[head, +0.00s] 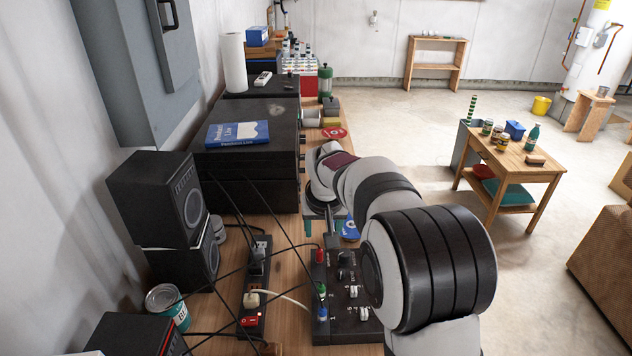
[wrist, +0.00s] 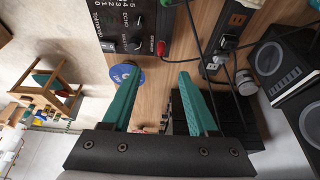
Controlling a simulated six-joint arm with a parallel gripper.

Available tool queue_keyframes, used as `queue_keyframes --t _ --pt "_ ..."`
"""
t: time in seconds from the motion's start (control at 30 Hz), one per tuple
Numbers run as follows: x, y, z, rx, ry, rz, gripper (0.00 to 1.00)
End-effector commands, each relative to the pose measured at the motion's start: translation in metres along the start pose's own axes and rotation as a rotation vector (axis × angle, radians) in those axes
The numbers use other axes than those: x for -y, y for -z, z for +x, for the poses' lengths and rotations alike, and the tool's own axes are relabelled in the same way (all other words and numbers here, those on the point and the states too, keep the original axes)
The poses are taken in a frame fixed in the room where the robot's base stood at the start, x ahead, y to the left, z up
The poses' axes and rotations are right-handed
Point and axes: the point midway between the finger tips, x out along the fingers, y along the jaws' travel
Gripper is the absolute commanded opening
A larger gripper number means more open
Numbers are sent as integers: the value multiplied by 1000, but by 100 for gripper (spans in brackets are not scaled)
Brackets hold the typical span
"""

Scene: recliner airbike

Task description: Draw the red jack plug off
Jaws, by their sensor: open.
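The red jack plug (head: 319,255) stands in the top-left corner of a black control box (head: 345,325), with a black cable running from it. In the wrist view the red plug (wrist: 161,47) shows at the edge of the control box (wrist: 130,20), beyond and roughly between my fingertips. My gripper (wrist: 161,72) is open, with two teal fingers apart and nothing between them. The fingers appear short of the plug; the exact gap is hard to tell. In the head view my arm largely hides the gripper. A green plug (head: 321,291) and a blue plug (head: 321,312) stand nearer on the box.
A power strip (head: 255,285) with plugs and cables lies left of the box, beside stacked speakers (head: 155,200). Loose black cables cross the bench. A blue disc (wrist: 127,76) lies near my fingers. A large black cabinet (head: 245,165) stands behind.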

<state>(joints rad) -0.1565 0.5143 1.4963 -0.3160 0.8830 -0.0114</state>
Motion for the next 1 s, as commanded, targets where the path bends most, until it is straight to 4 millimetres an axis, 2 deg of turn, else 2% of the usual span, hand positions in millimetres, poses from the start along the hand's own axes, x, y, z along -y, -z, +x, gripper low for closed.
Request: queue_keyframes --t 0.07,0.17,0.5,0.63,0.8,1.0 --pt "4 8 10 -13 0 -16 60" --pt "4 9 24 -15 0 -18 60" --pt "4 9 114 -12 0 -15 60" --pt "4 9 143 -13 1 -15 60" --pt "4 10 163 -13 1 -14 60" --pt "4 10 167 -14 1 -14 60"
